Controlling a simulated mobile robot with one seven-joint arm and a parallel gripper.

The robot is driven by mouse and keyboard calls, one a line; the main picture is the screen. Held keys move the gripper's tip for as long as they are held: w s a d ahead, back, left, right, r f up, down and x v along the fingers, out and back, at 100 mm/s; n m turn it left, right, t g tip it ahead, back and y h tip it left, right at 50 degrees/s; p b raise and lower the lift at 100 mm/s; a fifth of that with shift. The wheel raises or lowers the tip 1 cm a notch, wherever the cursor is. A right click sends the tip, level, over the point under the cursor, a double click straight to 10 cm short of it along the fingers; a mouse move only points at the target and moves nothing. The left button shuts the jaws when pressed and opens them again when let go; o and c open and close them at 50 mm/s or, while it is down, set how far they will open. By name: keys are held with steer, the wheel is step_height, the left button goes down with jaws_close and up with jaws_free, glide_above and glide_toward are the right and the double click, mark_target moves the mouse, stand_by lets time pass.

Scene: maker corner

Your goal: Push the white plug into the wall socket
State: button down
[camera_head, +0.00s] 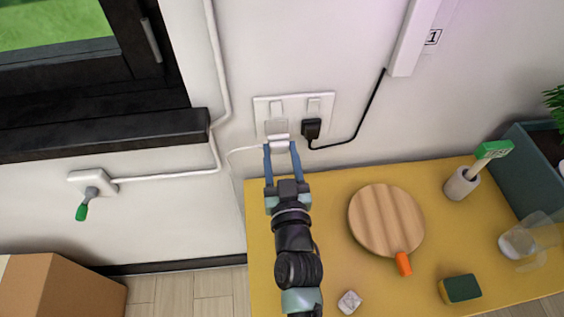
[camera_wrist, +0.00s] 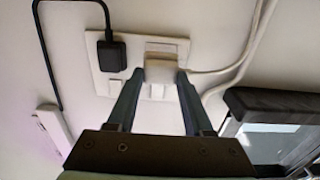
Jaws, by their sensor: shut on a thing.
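The white plug (camera_head: 281,143) is between the fingertips of my gripper (camera_head: 281,150), which is shut on it. It also shows in the wrist view (camera_wrist: 161,73), with a finger on each side. The white wall socket plate (camera_head: 293,106) is just behind the plug, which is in front of its left half. The plate also shows in the wrist view (camera_wrist: 112,84). I cannot tell whether a gap remains between plug and socket; the pins are hidden. A black plug (camera_head: 311,129) sits in the right half of the plate.
A yellow table (camera_head: 330,188) stands below, holding a round wooden board (camera_head: 386,220), a sponge (camera_head: 460,289) and a clear glass (camera_head: 518,243). A black window sill (camera_head: 110,133) juts out at left. A white cord (camera_wrist: 238,68) runs near the plug.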

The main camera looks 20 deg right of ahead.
mark_target(280, 150)
steer(key=shift+x, duration=1.2)
steer(key=shift+w+d+b, duration=0.1)
steer(key=shift+w+b, duration=0.3)
steer(key=shift+w, duration=0.05)
stand_by(1.5)
steer(key=shift+c, duration=1.1)
jaws_free()
steer(key=shift+s, duration=0.15)
steer(key=v, duration=1.2)
steer(key=shift+s, duration=0.35)
steer(key=shift+r, duration=0.1)
